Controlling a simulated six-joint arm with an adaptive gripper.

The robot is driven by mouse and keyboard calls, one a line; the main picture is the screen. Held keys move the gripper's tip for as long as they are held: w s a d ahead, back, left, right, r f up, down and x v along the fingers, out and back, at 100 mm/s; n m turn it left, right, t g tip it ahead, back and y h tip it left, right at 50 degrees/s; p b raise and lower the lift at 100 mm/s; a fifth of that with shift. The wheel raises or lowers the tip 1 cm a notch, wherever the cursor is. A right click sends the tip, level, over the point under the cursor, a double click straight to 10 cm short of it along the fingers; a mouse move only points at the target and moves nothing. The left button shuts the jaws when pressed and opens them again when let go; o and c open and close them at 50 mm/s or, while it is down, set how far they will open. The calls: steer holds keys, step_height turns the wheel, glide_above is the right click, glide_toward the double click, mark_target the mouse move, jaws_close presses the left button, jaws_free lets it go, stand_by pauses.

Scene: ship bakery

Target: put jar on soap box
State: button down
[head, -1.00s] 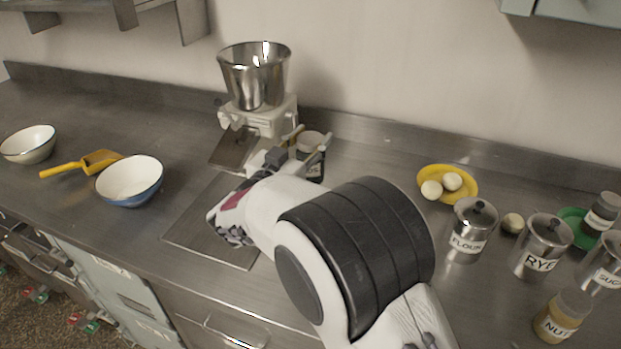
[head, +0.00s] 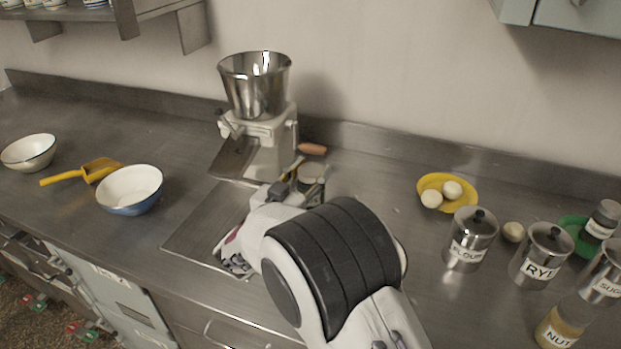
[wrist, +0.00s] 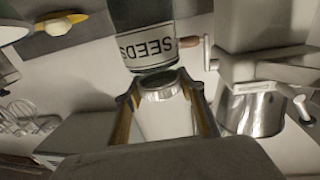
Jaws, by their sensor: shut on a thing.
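The jar is dark with a white SEEDS label (wrist: 150,42), which reads upside down in the wrist view, with a metal-rimmed lid (wrist: 160,88). My gripper (wrist: 165,108) is shut on its lid end, one yellow-edged finger on each side. In the head view my gripper (head: 299,181) is in front of the grinder's right side, with the jar (head: 313,175) mostly hidden behind its fingers. Whether the jar touches the counter cannot be told. I cannot make out a soap box in either view; my arm covers part of the counter.
The grinder (head: 262,130) with its steel hopper and wooden handle stands close behind my gripper. To the right are a yellow plate (head: 461,203) with balls, and the flour (head: 470,240) and rye (head: 541,255) canisters. Bowls and a yellow scoop (head: 95,170) lie left.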

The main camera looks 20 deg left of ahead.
steer(key=shift+f, duration=0.95)
steer(key=shift+f, duration=0.1)
steer(key=c, duration=1.3)
jaws_free()
steer(key=shift+f, duration=0.1)
steer(key=shift+o, duration=0.2)
steer(key=s+a, duration=0.1)
steer(key=s, duration=1.1)
steer(key=shift+a, duration=0.25)
steer(key=shift+w+r, duration=0.15)
steer(key=shift+r, duration=0.05)
